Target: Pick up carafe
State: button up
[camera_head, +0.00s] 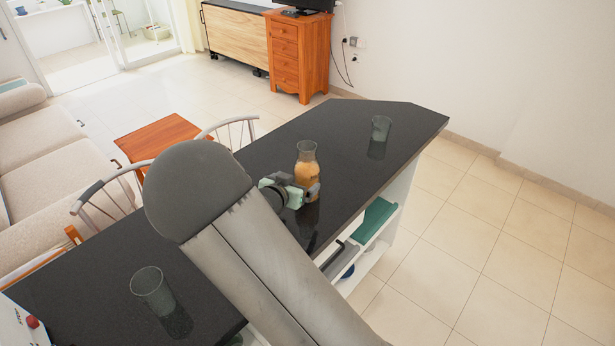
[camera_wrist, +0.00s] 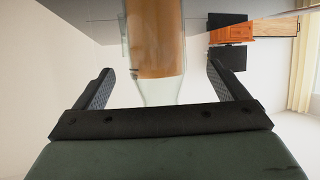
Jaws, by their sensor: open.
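The carafe (camera_head: 306,160) is clear glass with an orange-brown filling and stands upright on the dark counter (camera_head: 345,125). My gripper (camera_head: 305,187) is at the carafe's near side, and my arm hides part of the counter below it. In the wrist view the picture is upside down, and the carafe (camera_wrist: 155,45) shows between the two dark fingers of my gripper (camera_wrist: 160,75). The fingers are open, with a visible gap on each side of the carafe.
One empty glass (camera_head: 381,128) stands towards the counter's far right end. Another glass (camera_head: 152,290) stands at the near left. Chairs (camera_head: 110,195) and a small wooden table (camera_head: 157,137) are beyond the counter's left edge. Shelves with a teal item (camera_head: 375,220) lie below its right edge.

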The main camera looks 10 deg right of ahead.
jog(key=p+x, duration=0.1)
jog(key=x, duration=0.6)
jog(key=shift+w+d, duration=0.1)
jog(key=shift+d, duration=0.2)
jog(key=c, duration=1.5)
jog(key=shift+c, duration=0.7)
jog(key=shift+r, duration=0.3)
